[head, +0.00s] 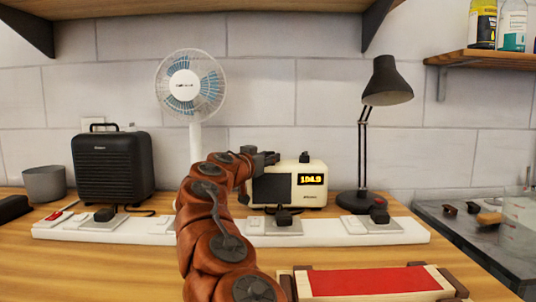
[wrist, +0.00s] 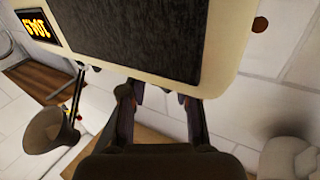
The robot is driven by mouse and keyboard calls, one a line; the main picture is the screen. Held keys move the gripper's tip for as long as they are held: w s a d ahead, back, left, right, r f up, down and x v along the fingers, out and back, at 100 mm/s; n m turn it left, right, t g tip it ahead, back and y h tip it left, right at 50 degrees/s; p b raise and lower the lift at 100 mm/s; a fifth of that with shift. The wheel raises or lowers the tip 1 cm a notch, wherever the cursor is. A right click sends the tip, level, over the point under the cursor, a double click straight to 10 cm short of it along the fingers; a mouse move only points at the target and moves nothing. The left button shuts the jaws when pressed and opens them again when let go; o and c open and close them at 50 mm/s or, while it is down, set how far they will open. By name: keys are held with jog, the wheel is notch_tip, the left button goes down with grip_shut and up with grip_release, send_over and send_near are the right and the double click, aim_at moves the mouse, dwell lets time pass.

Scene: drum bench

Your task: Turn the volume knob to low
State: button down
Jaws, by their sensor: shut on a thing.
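The cream radio (head: 315,196) stands on the bench, with a dark speaker grille and an orange display (head: 312,180) reading about 104.9. A small dark knob (head: 304,157) shows on its top towards the right. My gripper (head: 268,157) is at the top left of the radio, shut on a knob there that its fingers hide. In the wrist view, the radio (wrist: 225,50) appears upside down, and my gripper (wrist: 163,95) has its two fingers at the radio's top edge. The held knob's setting cannot be read.
A white power strip (head: 335,238) with plugs runs in front of the radio. A white fan (head: 183,85) and a black heater (head: 113,165) stand to the left, a black lamp (head: 385,88) to the right. A red-topped wooden box (head: 375,281) is at the front.

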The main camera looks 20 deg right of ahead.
jog(key=shift+r+m+g+h+p, duration=0.1)
jog(key=shift+m+g+h+p, duration=0.55)
jog(key=shift+g+p, duration=0.4)
jog(key=c, duration=0.8)
grip_release()
jog(key=shift+a, duration=0.1)
jog(key=shift+v, duration=5.95)
jog(key=shift+s, duration=0.1)
